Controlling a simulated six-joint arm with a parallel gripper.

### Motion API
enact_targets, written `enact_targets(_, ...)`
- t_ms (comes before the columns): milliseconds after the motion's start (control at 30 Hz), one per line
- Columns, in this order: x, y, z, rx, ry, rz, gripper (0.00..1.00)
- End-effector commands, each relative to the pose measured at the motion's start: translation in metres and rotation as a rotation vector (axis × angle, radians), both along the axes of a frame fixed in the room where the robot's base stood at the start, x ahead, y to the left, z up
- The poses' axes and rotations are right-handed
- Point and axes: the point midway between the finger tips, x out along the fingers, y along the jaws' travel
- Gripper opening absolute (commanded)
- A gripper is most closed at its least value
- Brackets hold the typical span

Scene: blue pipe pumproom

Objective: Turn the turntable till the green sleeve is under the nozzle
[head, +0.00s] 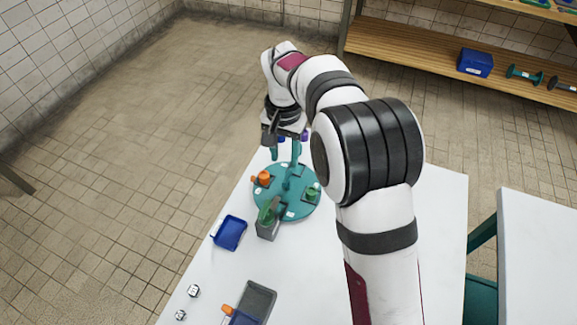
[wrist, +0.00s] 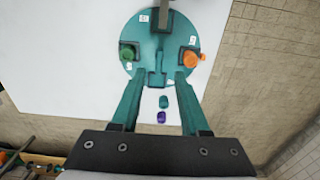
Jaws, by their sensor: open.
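The teal turntable (head: 272,205) lies on the white table, and it also shows in the wrist view (wrist: 145,32). The green sleeve (head: 312,192) sits at its right in the head view and at its left in the wrist view (wrist: 127,53). An orange sleeve (head: 263,178) is across the disc from it. Contact is unclear.
A blue tray (head: 229,233) and a grey tray (head: 257,299) stand on the table, with small white dice-like cubes (head: 193,290) near them. Small teal (wrist: 163,102) and purple (wrist: 161,117) pieces lie beyond the disc. A wooden shelf (head: 420,55) is behind.

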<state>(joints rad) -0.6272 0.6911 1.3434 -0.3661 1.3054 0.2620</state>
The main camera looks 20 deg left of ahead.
Motion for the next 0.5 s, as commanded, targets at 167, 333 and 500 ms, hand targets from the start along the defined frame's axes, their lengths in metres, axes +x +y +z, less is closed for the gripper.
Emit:
enact_targets(167,-0.001,-0.001,-0.051,-0.002,0.003,0.0,0.45)
enact_targets(333,0.0,-0.001,-0.077,0.0,0.001,-0.001,0.45)
enact_targets(500,0.0,-0.001,-0.085,0.001,0.0,-0.002,0.45)
